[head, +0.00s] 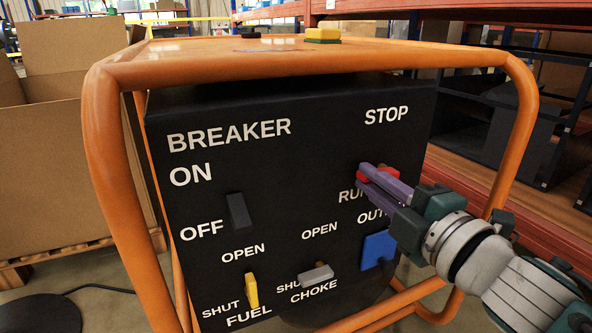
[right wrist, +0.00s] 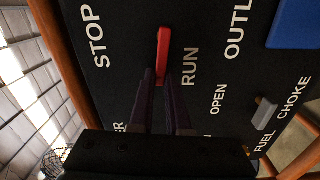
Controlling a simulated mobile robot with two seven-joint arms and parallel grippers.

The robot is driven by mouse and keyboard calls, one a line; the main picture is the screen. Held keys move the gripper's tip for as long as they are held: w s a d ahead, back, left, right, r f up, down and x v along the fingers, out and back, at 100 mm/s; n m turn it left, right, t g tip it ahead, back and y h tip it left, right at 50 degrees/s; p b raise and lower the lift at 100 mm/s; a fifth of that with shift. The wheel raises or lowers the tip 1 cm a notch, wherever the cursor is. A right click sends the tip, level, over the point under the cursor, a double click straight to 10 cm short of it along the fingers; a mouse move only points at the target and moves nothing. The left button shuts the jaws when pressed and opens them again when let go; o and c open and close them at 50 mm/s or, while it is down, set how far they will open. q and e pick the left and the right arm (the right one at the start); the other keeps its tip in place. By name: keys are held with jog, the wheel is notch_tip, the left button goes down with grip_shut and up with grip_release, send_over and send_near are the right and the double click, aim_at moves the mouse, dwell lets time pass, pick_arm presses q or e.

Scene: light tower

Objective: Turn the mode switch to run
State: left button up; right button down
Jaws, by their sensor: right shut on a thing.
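The mode switch is a red handle (head: 389,172) on the black panel, between the STOP label above and the RUN label below. It also shows in the right wrist view (right wrist: 164,45), where it lies nearer RUN than STOP and roughly across the line between them. My right gripper (head: 361,177) is at the switch with its purple fingers shut on the handle; in the right wrist view the fingertips (right wrist: 159,76) sit either side of its near end. The fingers partly cover the handle and the RUN label in the head view. My left gripper is not in view.
The panel also has a dark breaker lever (head: 239,212), a yellow fuel lever (head: 251,290), a grey choke lever (head: 316,274) and a blue outlet cover (head: 378,248) close below my right gripper. An orange tube frame (head: 110,170) surrounds the panel. Cardboard boxes (head: 50,150) stand at left.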

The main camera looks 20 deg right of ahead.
jog(key=shift+f+n, duration=0.3)
jog(key=shift+n, duration=0.3)
jog(key=c, duration=0.9)
grip_release()
jog(key=shift+s, duration=0.1)
jog(key=s, duration=0.3)
jog(key=s+p, duration=0.1)
jog(key=s, duration=0.2)
jog(key=s+p, duration=0.1)
jog(key=s, duration=0.2)
jog(key=shift+s+d, duration=0.35)
